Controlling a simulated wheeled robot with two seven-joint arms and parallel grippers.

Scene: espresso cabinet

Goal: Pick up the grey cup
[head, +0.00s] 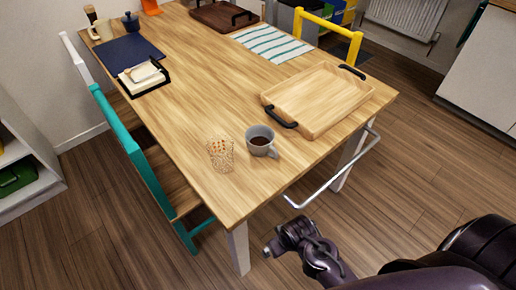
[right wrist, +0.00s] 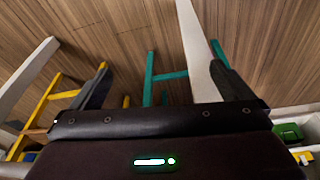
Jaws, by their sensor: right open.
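The grey cup (head: 262,147) stands upright near the front corner of the wooden table (head: 205,75), with dark liquid inside and its handle toward the lower right. My right gripper (head: 272,247) is below and in front of the table edge, apart from the cup. In the right wrist view my right gripper (right wrist: 160,64) has its two dark fingers wide apart with nothing between them. The cup does not show in that view. My left gripper is not in view.
A teal chair (head: 140,165) stands at the left.

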